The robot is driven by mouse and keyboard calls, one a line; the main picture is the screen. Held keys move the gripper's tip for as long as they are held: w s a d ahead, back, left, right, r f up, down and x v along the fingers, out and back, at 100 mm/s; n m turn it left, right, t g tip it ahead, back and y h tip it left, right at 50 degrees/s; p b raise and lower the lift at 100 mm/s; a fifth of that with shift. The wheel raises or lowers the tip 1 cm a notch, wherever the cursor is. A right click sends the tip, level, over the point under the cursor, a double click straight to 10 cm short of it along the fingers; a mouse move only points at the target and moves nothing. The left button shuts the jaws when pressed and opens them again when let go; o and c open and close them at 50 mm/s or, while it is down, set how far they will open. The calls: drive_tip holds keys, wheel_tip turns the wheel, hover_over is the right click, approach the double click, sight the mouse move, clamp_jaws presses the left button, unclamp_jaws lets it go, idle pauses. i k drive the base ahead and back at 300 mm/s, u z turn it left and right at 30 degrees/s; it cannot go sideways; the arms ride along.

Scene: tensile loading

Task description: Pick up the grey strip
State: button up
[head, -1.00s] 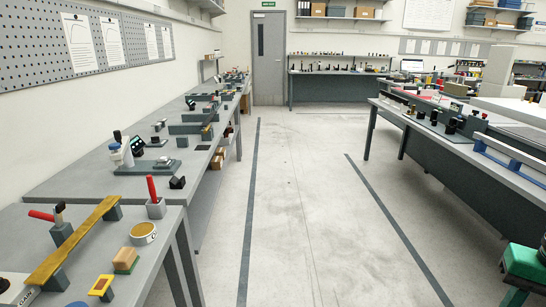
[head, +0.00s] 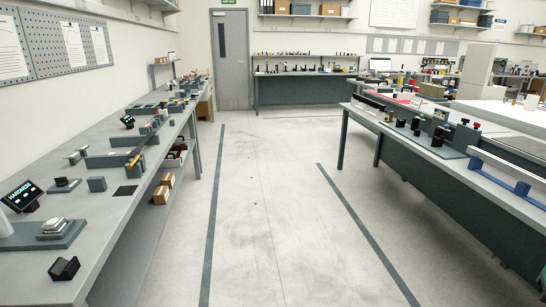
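I cannot pick out the grey strip for certain in the head view. Several small and long grey pieces lie on the left bench (head: 88,222), too small and far off to tell apart. Among them are a long grey block (head: 108,161) and a small grey block (head: 97,184). My gripper is not in view.
A tilted display (head: 22,196) and a grey stand (head: 50,233) are on the near left bench. The floor aisle (head: 262,200) between its two dark lines is clear. A right bench (head: 455,165) holds a blue frame (head: 508,180). A far bench (head: 305,91) stands beside the door (head: 230,60).

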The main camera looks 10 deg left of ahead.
sight(135, 151)
drive_tip(key=u, duration=0.05)
drive_tip(key=i, duration=1.15)
drive_tip(key=u, duration=0.6)
drive_tip(key=i, duration=0.95)
drive_tip(key=u, duration=1.4)
drive_tip(key=i, duration=1.2)
drive_tip(key=u, duration=0.25)
